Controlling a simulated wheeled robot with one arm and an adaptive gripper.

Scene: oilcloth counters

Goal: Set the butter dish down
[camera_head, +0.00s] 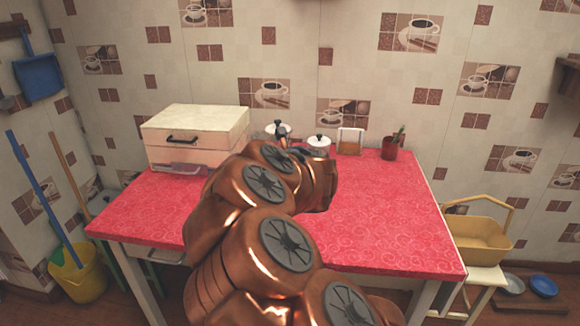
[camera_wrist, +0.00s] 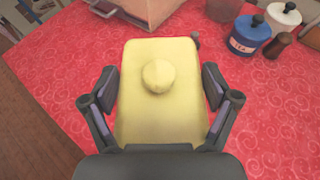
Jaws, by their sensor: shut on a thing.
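The butter dish (camera_wrist: 158,115) is pale yellow with a rounded rectangular lid and a round knob on top. It fills the middle of the wrist view. My gripper (camera_wrist: 159,86) is shut on it, with one finger against each long side. The red oilcloth table (camera_wrist: 265,110) lies beneath it. I cannot tell whether the dish touches the cloth or hangs just above it. In the head view my copper arm reaches over the table (camera_head: 385,215) and hides the dish and gripper.
A cream drawer box (camera_head: 195,138) stands at the table's back left. A blue canister (camera_wrist: 248,35) and a white-lidded canister (camera_wrist: 284,18) stand at the back. A napkin holder (camera_head: 350,142) and a dark red cup (camera_head: 390,147) are farther right. The table's right and front right are clear.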

